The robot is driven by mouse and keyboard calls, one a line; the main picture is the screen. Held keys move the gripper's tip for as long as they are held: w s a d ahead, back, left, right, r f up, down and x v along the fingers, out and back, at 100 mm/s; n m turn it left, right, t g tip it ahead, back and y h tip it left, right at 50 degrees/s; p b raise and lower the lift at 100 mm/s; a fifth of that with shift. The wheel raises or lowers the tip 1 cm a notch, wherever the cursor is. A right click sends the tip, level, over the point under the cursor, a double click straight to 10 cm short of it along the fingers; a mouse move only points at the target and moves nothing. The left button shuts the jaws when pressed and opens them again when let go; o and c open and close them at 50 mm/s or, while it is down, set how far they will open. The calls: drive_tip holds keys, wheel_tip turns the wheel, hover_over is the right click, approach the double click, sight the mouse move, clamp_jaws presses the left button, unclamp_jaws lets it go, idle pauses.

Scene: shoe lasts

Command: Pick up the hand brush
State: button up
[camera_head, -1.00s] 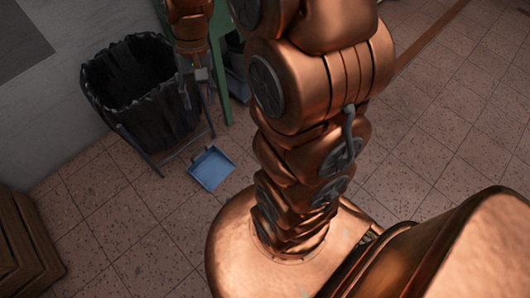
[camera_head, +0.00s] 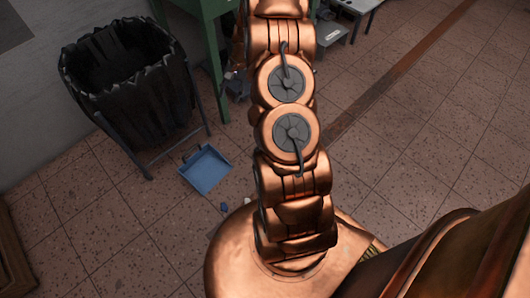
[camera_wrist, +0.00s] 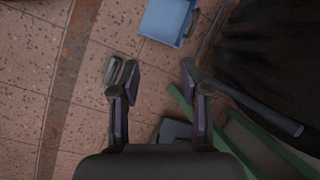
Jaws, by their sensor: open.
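I cannot identify the hand brush for certain. In the wrist view, a small grey elongated piece (camera_wrist: 113,70) shows beside my left finger; I cannot tell whether it is the brush or part of the gripper. My gripper (camera_wrist: 158,78) is open, with bare floor tiles between its fingertips. In the head view my arm hides the gripper. A blue dustpan (camera_head: 206,170) lies on the floor, and it also shows at the top of the wrist view (camera_wrist: 168,20), ahead of the fingers.
A black-lined bin (camera_head: 130,85) on a metal stand is left of the dustpan; it is at the upper right in the wrist view (camera_wrist: 275,50). A green table leg (camera_head: 216,75) stands behind my arm. A dark flat object (camera_wrist: 172,130) lies below the gripper. Floor right is clear.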

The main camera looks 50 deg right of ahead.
drive_tip(key=s+d+f+m+b, duration=0.1)
drive_tip(key=d+f, duration=0.4)
drive_tip(key=f, duration=0.6)
drive_tip(key=s+d+f+m+t+b, duration=0.1)
drive_tip(key=d+f+b, duration=0.4)
drive_tip(key=f, duration=0.6)
drive_tip(key=s+d+f+m+b, duration=0.3)
drive_tip(key=d+f+b, duration=0.2)
drive_tip(key=f, duration=0.7)
drive_tip(key=shift+s+d+f+m+t, duration=0.1)
drive_tip(key=shift+s+d+m+t, duration=0.15)
drive_tip(key=shift+d+m, duration=0.2)
drive_tip(key=shift+b+x, duration=1.6)
drive_tip(key=shift+x, duration=1.7)
drive_tip(key=shift+d, duration=0.1)
clamp_jaws()
